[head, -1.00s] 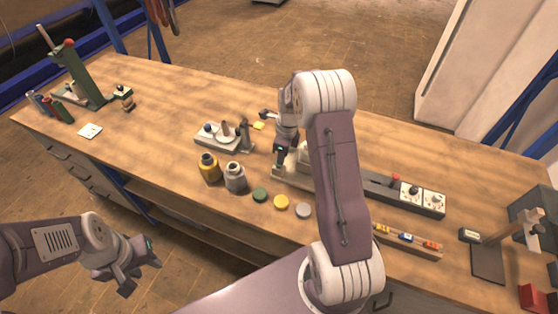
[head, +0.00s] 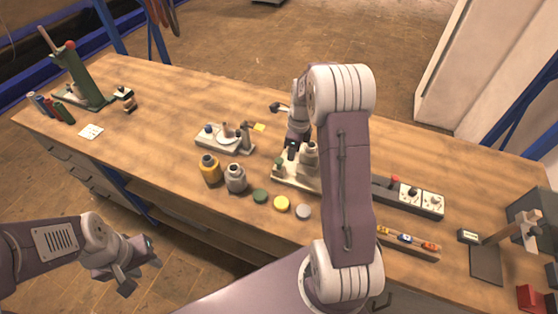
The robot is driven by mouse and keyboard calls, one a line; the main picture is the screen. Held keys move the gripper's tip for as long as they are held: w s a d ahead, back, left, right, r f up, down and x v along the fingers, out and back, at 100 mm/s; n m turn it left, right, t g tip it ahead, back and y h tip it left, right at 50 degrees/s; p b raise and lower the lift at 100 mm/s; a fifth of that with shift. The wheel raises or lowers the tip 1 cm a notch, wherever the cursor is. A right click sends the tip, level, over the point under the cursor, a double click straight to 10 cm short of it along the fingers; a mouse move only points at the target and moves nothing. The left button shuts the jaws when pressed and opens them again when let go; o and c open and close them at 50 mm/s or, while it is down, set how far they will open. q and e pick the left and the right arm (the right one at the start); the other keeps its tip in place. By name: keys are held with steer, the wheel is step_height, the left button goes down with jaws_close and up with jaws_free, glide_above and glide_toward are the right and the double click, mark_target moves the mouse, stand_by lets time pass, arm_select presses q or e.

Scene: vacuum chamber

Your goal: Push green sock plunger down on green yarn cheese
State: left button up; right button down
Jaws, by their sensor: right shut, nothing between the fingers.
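Nothing in view can be clearly made out as a green sock plunger or a green yarn cheese. A green disc (head: 260,196) lies at the front of the bench beside a yellow disc (head: 281,204) and a grey disc (head: 303,211). My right gripper (head: 291,152) is shut and empty, pointing down over a beige base (head: 288,179). A grey bottle-like piece (head: 309,160) stands on that base just right of the gripper. My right arm hides part of the base. My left gripper (head: 138,274) is open and empty, off the bench's front edge.
A green press (head: 86,78) stands far left. A switch box (head: 410,195) is right of my arm. The bench's left middle is clear.

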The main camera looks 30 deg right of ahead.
steer(key=r, duration=0.5)
steer(key=shift+s+d+r, duration=0.25)
steer(key=shift+r, duration=0.05)
stand_by(0.4)
steer(key=s+a+r+n, duration=0.2)
steer(key=s+a+n, duration=0.4)
steer(key=a, duration=0.5)
steer(key=s+a+f+n, duration=0.1)
steer(key=s+n, duration=0.4)
steer(key=n, duration=0.5)
steer(key=s+a+f+n, duration=0.1)
steer(key=s+f+n, duration=0.3)
steer(key=n, duration=0.6)
steer(key=shift+s+a+f+h, duration=0.25)
steer(key=shift+s+f+h, duration=0.1)
steer(key=shift+s, duration=0.25)
